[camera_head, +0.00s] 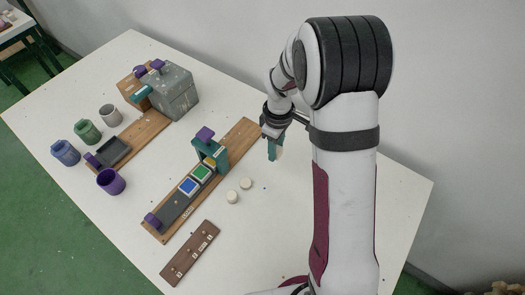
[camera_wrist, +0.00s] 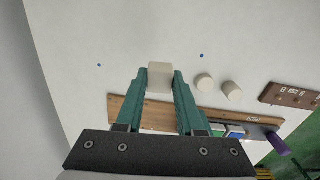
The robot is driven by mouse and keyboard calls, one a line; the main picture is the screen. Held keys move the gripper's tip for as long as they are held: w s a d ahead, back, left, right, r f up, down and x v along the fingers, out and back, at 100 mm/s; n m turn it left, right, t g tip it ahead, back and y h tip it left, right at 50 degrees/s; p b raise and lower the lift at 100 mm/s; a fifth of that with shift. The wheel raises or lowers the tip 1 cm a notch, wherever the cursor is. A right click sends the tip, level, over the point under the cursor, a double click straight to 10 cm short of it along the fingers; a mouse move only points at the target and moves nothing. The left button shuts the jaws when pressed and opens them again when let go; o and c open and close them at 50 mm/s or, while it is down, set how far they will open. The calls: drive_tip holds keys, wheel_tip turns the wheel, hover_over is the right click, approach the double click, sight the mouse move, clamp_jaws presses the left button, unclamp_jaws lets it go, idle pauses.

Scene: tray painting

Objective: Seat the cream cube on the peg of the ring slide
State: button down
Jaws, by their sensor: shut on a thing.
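The cream cube (camera_wrist: 160,78) is held between the teal fingertips of my gripper (camera_wrist: 159,82) in the wrist view. In the head view my gripper (camera_head: 273,149) hangs over the white table, right of the long wooden board, and a sliver of the cube shows beside the fingers. The long board (camera_head: 240,134) carries a dark track with blue (camera_head: 188,186) and green (camera_head: 201,173) tiles, a teal arch (camera_head: 212,150) and purple knobs. I cannot tell which fixture is the ring slide, and I cannot make out its peg.
Two cream round pieces (camera_head: 246,183) (camera_head: 232,196) lie loose on the table. A small brown board (camera_head: 190,254) is at the front. A grey box (camera_head: 172,91), a purple cup (camera_head: 111,181) and several other cups stand to the left. The table right of the round pieces is mostly clear.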

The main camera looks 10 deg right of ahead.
drive_tip(key=s+d+r, duration=0.4)
drive_tip(key=d, duration=0.2)
drive_tip(key=a+f+n, duration=0.1)
drive_tip(key=a, duration=0.3)
drive_tip(key=s+a+f+n, duration=0.1)
drive_tip(key=a, duration=0.4)
drive_tip(key=s+a+f+n, duration=0.1)
drive_tip(key=a, duration=0.3)
drive_tip(key=shift+s+a+f, duration=0.2)
drive_tip(key=shift+a+f, duration=0.1)
drive_tip(key=shift+f, duration=0.1)
drive_tip(key=r, duration=0.1)
hover_over(176, 202)
drive_tip(key=shift+r+n, duration=0.2)
drive_tip(key=shift+n, duration=0.1)
drive_tip(key=shift+a+f, duration=0.1)
drive_tip(key=shift+f, duration=2.2)
drive_tip(key=shift+f, duration=0.55)
